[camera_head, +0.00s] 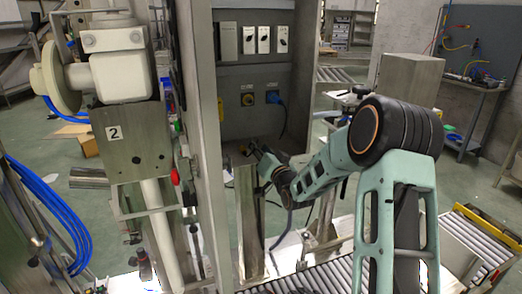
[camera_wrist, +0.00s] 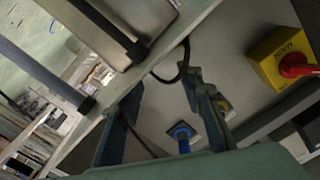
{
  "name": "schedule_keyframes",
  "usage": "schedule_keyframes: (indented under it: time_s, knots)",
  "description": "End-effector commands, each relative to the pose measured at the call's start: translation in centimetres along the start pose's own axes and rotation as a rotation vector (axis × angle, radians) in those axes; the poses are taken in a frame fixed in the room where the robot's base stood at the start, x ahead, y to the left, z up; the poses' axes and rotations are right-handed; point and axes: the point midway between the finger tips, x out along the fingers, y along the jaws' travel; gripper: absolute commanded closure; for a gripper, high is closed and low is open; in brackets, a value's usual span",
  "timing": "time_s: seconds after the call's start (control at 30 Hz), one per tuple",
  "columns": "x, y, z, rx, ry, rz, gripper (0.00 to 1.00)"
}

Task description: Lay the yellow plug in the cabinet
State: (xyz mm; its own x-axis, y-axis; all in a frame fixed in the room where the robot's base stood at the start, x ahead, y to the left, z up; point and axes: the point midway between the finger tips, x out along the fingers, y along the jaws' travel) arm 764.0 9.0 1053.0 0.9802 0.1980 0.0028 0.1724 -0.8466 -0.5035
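The cabinet (camera_head: 262,72) stands open at the middle of the head view. Its grey panel carries a yellow-ringed socket (camera_head: 247,99) and a blue plug (camera_head: 272,97) with a dark cable. My gripper (camera_head: 252,149) is low at the cabinet's front, small and partly dark there. In the wrist view, my gripper's two fingers (camera_wrist: 163,80) are spread, with no plug visible between them. The blue plug (camera_wrist: 182,136) shows beyond them, and a small yellowish part (camera_wrist: 223,104) is partly hidden by the right finger. I cannot clearly make out a loose yellow plug.
A yellow box with a red knob (camera_wrist: 290,62) is at the wrist view's right. A dark cable loop (camera_wrist: 184,62) hangs near the fingertips. The cabinet's upright frame (camera_head: 198,130) stands left of my gripper; a metal post (camera_head: 249,215) is below. A roller conveyor (camera_head: 320,275) runs in front.

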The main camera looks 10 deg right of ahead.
Motion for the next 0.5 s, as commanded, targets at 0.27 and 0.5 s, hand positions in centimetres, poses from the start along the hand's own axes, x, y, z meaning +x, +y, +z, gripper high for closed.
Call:
schedule_keyframes:
  time_s: [0.27,0.5]
  knots:
    - [-2.6,0.1,0.1,0.0,-0.003,0.003,0.66]
    - [-7.2,0.1,0.0,0.0,-0.002,0.003,0.66]
